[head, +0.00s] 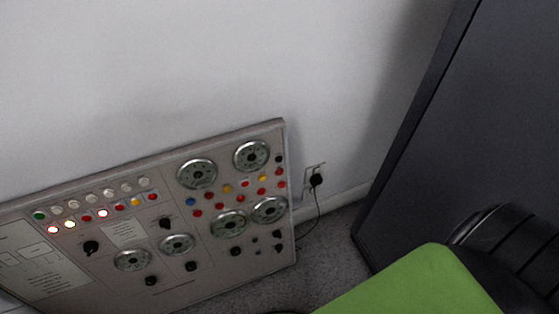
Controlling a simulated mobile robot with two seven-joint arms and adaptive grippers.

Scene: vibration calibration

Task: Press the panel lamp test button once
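A grey control panel (208,250) leans against the wall at the lower left of the head view, tilted in the picture. Its left part has a row of pale round buttons or lamps with a green one (39,215) at the left end. Below them is a row of red, white and orange lamps; a few, such as a white one (69,224), look lit. Several round dials (197,174) and black knobs (91,247) are on the panel. The labels are too small to read, so I cannot tell which button is the lamp test. Neither gripper is in view.
A wall socket with a black plug (316,180) and cable is right of the panel. A dark cabinet-like block (455,140) stands at the right. A green surface (415,285) and a black ribbed object (510,240) fill the lower right. Grey floor shows between.

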